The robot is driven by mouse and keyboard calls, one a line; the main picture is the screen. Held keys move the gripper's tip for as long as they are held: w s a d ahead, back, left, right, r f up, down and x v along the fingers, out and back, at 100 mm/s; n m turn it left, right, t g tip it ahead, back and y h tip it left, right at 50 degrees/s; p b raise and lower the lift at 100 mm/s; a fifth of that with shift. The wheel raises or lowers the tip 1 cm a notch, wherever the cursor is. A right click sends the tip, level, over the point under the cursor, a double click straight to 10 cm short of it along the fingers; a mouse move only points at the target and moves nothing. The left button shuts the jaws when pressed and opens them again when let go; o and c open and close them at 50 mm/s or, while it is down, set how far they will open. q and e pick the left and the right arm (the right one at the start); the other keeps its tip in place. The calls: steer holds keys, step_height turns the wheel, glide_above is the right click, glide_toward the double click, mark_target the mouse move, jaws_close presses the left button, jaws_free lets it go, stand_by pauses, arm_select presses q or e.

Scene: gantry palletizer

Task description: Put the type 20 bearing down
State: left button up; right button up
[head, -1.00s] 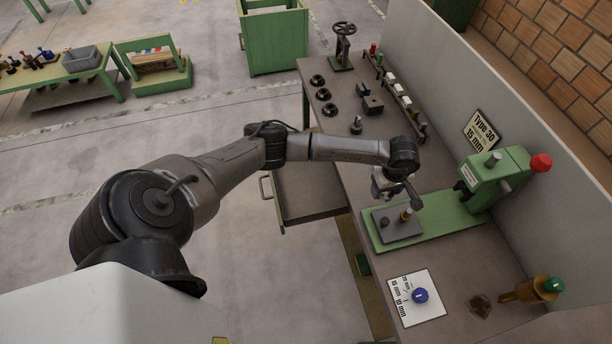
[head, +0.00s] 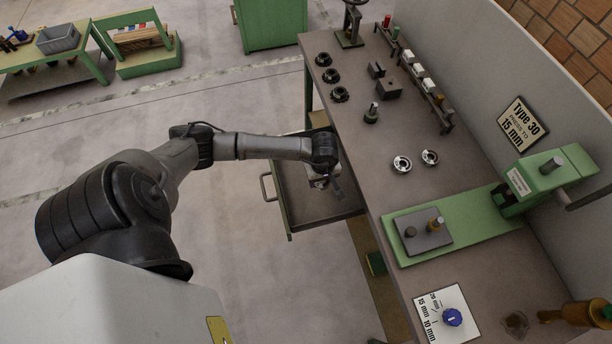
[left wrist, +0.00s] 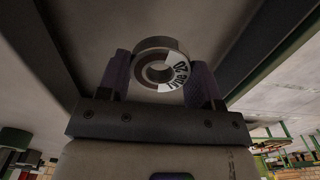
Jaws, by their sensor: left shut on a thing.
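My left gripper (head: 326,184) hangs over the open drawer (head: 288,207) at the bench's left side in the head view. In the left wrist view its two fingers are shut on the type 20 bearing (left wrist: 174,50), a metal ring with a white label reading "Type 20". The bearing sits between the fingertips and its hole faces the camera. The held bearing cannot be made out in the head view. Two other ring bearings (head: 402,165) (head: 430,157) lie flat on the bench top; their labels are too small to read. My right gripper is not in view.
The green press (head: 470,222) stands on the bench beside a "Type 30, press to 15 mm" sign (head: 523,124). A dial plate with a blue knob (head: 452,317) is in front. Several black rings (head: 330,76) and a row of small parts lie farther back. The bench middle is mostly clear.

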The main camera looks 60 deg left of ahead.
arm_select(q)
glide_above(304, 182)
step_height(304, 182, down, 4)
steer(key=shift+d, duration=0.1)
steer(key=shift+f, duration=2.05)
steer(key=shift+f, duration=0.1)
steer(key=o, duration=1)
